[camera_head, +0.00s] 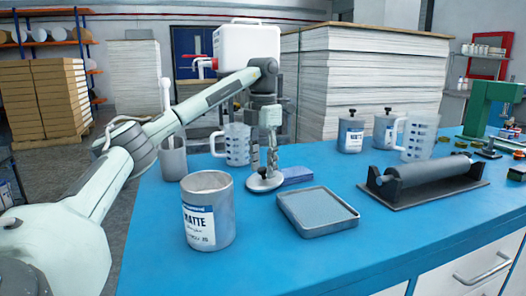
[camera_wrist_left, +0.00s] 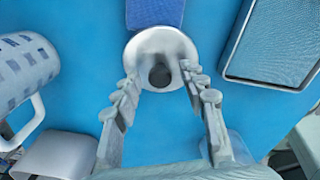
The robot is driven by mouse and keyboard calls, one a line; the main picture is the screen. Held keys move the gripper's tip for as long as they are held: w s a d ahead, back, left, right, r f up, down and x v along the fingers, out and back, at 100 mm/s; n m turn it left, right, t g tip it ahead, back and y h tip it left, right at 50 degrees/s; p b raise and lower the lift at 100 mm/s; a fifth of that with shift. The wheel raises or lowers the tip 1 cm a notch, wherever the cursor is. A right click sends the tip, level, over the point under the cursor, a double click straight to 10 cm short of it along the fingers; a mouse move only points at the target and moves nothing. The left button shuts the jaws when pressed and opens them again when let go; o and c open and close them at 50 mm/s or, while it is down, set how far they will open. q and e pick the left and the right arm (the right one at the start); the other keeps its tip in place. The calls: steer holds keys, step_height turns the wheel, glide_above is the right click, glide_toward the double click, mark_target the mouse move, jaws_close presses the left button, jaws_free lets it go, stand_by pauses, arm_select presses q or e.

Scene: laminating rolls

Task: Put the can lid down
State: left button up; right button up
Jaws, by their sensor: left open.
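The can lid (camera_head: 256,185) is a round silver-grey disc lying flat on the blue table, and it also shows in the left wrist view (camera_wrist_left: 160,40). Its dark round knob (camera_wrist_left: 160,76) stands at its middle. My left gripper (camera_head: 268,168) is over the lid, pointing down. In the left wrist view its fingers (camera_wrist_left: 160,80) are spread, one on each side of the knob, with gaps between. The open grey can labelled MATTE (camera_head: 208,225) stands upright to the left of the lid. My right gripper is not in view.
A blue block (camera_head: 298,174) lies close beside the lid. A shallow grey tray (camera_head: 318,229) is to its right, and a clear measuring jug (camera_head: 237,145) stands behind left. A black roller stand (camera_head: 425,180) sits farther right. The front of the table is clear.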

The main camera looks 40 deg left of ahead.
mark_target(263, 168)
arm_select(q)
step_height(263, 168, up, 5)
steer(key=shift+r+p, duration=0.1)
steer(key=shift+p, duration=0.7)
step_height(263, 168, up, 8)
steer(key=p, duration=0.2)
steer(key=shift+f, duration=0.2)
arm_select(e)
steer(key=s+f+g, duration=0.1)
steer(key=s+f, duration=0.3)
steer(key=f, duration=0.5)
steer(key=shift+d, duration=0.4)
arm_select(q)
steer(key=shift+s+f, duration=0.1)
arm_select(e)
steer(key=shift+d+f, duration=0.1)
